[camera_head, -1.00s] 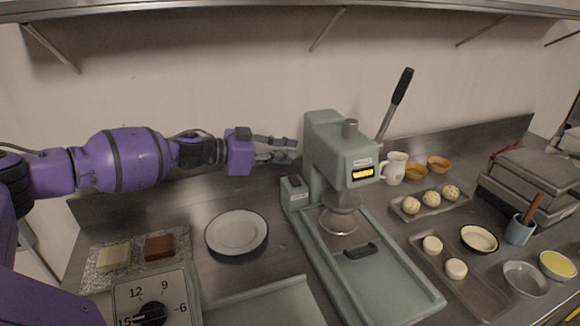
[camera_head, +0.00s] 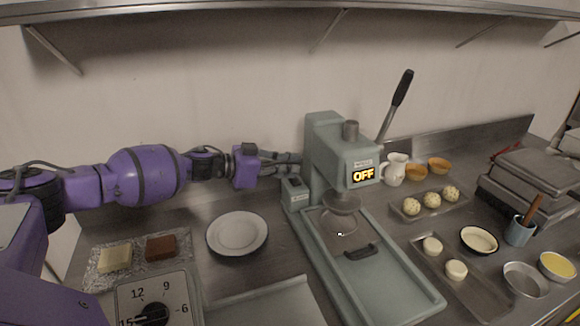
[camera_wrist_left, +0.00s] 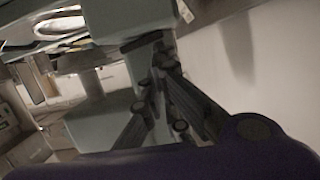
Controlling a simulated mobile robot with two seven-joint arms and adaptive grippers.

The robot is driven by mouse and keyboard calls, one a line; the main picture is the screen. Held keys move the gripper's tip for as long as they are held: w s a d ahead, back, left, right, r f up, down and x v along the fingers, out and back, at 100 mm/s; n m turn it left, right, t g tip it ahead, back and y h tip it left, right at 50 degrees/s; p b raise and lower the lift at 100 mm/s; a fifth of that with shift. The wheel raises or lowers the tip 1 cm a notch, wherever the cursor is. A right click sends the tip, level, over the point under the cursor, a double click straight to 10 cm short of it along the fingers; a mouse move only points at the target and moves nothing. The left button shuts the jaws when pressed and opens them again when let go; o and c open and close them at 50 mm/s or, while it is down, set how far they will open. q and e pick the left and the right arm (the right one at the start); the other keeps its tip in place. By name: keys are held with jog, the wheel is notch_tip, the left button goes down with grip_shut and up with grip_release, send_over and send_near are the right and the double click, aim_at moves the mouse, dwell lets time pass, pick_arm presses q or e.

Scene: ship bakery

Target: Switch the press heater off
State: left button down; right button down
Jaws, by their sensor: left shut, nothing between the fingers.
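The press (camera_head: 325,150) is a grey-green machine with a raised black-handled lever (camera_head: 402,87), standing mid-counter. Its display (camera_head: 363,175) reads "OFF" in lit yellow letters. A small switch box (camera_head: 295,188) sits at the left foot of its column. My left gripper (camera_head: 297,163) is shut and empty, its fingertips close to the left side of the press column, above the switch box. In the left wrist view the fingers (camera_wrist_left: 158,48) point at the grey-green press body (camera_wrist_left: 130,18); I cannot tell whether they touch it. My right gripper is not in view.
A white plate (camera_head: 237,233) lies left of the press. A dial timer (camera_head: 155,300) and a tray with two blocks (camera_head: 105,277) are at front left. Dough trays (camera_head: 470,290), bowls (camera_head: 438,164) and a jug (camera_head: 394,172) stand on the right. A shelf (camera_head: 230,10) runs overhead.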

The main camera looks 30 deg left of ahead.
pick_arm(q)
jog(key=v, duration=1.2)
jog(key=shift+s+f, duration=0.1)
dwell(0.4)
